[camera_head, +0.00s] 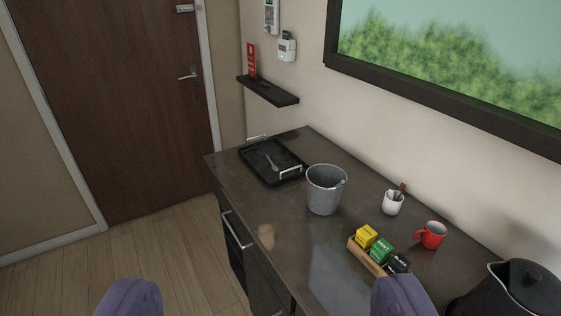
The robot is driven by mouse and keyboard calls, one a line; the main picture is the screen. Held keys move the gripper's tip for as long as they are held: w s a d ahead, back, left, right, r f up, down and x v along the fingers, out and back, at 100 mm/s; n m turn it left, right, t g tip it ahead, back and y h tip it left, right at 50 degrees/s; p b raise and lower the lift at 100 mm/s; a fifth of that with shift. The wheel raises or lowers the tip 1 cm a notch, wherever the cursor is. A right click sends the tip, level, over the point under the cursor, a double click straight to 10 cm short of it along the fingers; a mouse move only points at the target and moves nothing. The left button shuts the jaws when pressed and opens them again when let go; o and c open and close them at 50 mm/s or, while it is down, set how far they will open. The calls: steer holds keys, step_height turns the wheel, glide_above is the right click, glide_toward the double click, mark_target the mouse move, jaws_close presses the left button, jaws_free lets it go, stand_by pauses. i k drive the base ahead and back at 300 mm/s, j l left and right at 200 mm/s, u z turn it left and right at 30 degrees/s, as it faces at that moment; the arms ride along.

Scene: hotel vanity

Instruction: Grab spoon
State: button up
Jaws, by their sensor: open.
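The spoon (271,162) lies in the black tray (258,175) at the far left end of the dark vanity top. It is a small grey spoon. The tray has a light metal handle at each end. My gripper (265,300) is open and empty, with its two purple-grey fingers at the bottom edge of the picture, wide apart. It is well short of the spoon, on the near side of the vanity.
A grey metal bucket (325,190) stands right of the tray. Further right are a white cup with sticks (392,203), a red mug (431,235), a wooden box with coloured packets (366,258) and a black kettle (518,288). A wall shelf (267,91) hangs above the tray. Floor at left is clear.

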mark_target(275, 167)
steer(key=i+j+z, duration=0.15)
steer(key=i+j, duration=0.25)
steer(key=i, duration=0.15)
steer(key=i+j+z, duration=0.2)
steer(key=i+j, duration=0.25)
steer(key=i+j+z, duration=0.15)
steer(key=i+j, duration=0.4)
steer(key=i+j+z, duration=0.2)
steer(key=i+j, duration=0.35)
steer(key=i+j+z, duration=0.15)
steer(key=i+j, duration=0.3)
steer(key=j, duration=0.25)
